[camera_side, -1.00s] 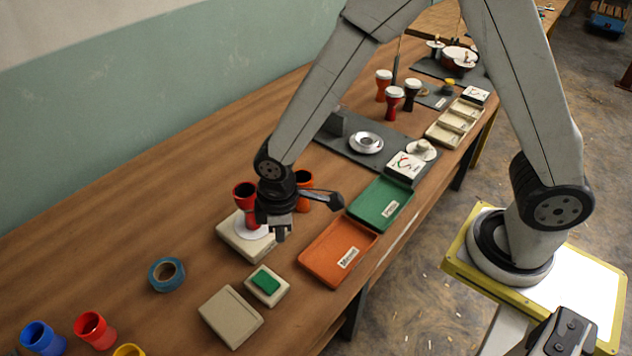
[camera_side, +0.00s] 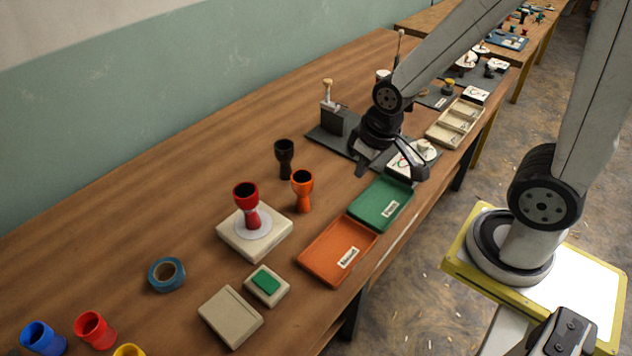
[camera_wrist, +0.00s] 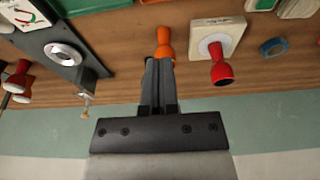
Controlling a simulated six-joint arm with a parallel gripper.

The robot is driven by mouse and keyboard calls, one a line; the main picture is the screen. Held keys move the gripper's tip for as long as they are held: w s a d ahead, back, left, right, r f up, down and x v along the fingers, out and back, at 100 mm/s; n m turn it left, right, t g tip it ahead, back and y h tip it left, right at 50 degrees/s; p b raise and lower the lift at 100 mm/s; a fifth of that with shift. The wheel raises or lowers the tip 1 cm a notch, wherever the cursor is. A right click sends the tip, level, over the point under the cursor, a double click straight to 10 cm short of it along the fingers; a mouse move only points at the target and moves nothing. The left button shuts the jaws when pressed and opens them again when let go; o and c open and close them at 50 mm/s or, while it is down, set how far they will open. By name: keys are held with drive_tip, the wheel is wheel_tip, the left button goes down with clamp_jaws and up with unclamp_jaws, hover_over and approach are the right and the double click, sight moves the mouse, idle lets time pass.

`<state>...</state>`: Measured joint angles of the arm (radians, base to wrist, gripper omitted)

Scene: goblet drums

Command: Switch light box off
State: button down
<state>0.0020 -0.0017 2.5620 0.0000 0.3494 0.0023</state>
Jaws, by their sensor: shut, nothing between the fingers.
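A cream box (camera_side: 272,243) with a white round disc on top, which looks like the light box, stands mid-table; a red goblet (camera_side: 246,197) stands upright on the disc. Whether the disc is lit I cannot tell. A small cream switch (camera_side: 265,283) with a green rocker sits in front of it. The cream box also shows in the wrist view (camera_wrist: 205,27), with its red goblet (camera_wrist: 221,67).
An orange goblet (camera_side: 302,187) and a black one (camera_side: 284,154) stand between box and gripper. Orange tray (camera_side: 325,262) and green tray (camera_side: 365,207) line the front edge. A beige lidded box (camera_side: 230,316) and blue tape (camera_side: 166,274) lie left. The back-left table is clear.

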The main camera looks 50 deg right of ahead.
drive_tip(key=shift+w+a, duration=0.1)
drive_tip(key=g, duration=0.3)
hover_over(260, 276)
wheel_tip(260, 276, down, 4)
drive_tip(key=shift+a+r, duration=0.1)
drive_tip(key=shift+r, duration=0.15)
drive_tip(key=shift+f, duration=0.1)
drive_tip(key=shift+f, duration=6.9)
drive_tip(key=shift+f, duration=0.1)
